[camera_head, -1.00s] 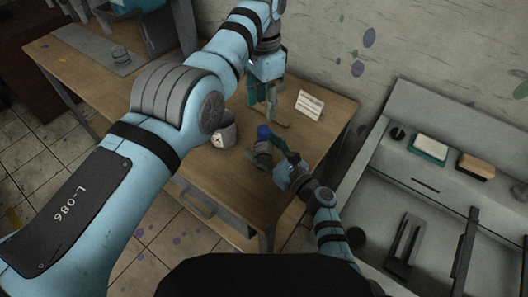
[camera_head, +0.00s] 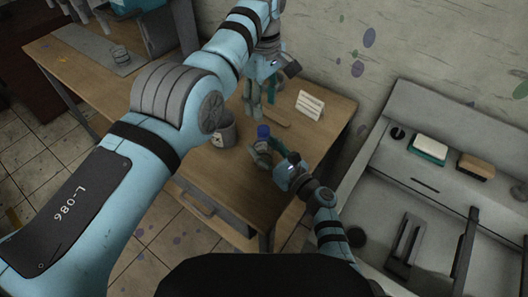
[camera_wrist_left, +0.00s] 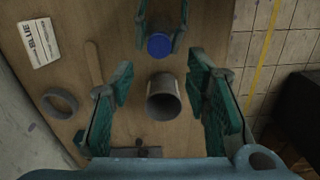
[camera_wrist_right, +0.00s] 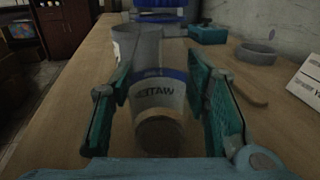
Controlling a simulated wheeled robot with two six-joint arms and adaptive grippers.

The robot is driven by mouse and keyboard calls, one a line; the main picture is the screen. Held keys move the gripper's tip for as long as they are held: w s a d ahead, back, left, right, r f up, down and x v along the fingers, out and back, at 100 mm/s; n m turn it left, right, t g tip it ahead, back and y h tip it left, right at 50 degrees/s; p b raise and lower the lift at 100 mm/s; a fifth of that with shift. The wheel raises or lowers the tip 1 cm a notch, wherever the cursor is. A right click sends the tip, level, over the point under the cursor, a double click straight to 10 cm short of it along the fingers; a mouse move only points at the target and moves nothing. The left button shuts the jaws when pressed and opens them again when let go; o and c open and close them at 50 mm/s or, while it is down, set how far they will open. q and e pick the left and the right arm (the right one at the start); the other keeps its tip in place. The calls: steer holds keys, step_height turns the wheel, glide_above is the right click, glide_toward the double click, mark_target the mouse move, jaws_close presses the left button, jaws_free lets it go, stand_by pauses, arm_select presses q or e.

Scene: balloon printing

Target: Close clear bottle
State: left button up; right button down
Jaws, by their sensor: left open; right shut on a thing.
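The clear bottle with a blue cap (camera_head: 263,131) stands on the wooden table. Its body, with a blue-banded WATER label (camera_wrist_right: 158,92), lies between the fingers of my right gripper (camera_head: 265,152), which is shut on it. In the left wrist view the blue cap (camera_wrist_left: 160,45) shows from above, on top of the bottle; how tightly it sits cannot be told. My left gripper (camera_head: 256,100) is open and empty, above the table behind the bottle. In its wrist view, a grey cup (camera_wrist_left: 163,98) shows below, between its spread fingers, apart from them.
The grey cup (camera_head: 223,130) stands just left of the bottle. A white card (camera_head: 310,105) and a wooden stick (camera_head: 275,117) are behind it. A ring (camera_wrist_left: 61,103) lies near the card. A grey sink unit (camera_head: 395,190) stands to the right of the table.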

mark_target(263, 129)
arm_select(q)
steer(key=n, duration=0.8)
steer(key=shift+n, duration=0.3)
steer(key=n, duration=0.5)
steer(key=shift+n, duration=0.4)
steer(key=shift+f, duration=0.1)
step_height(263, 129, down, 8)
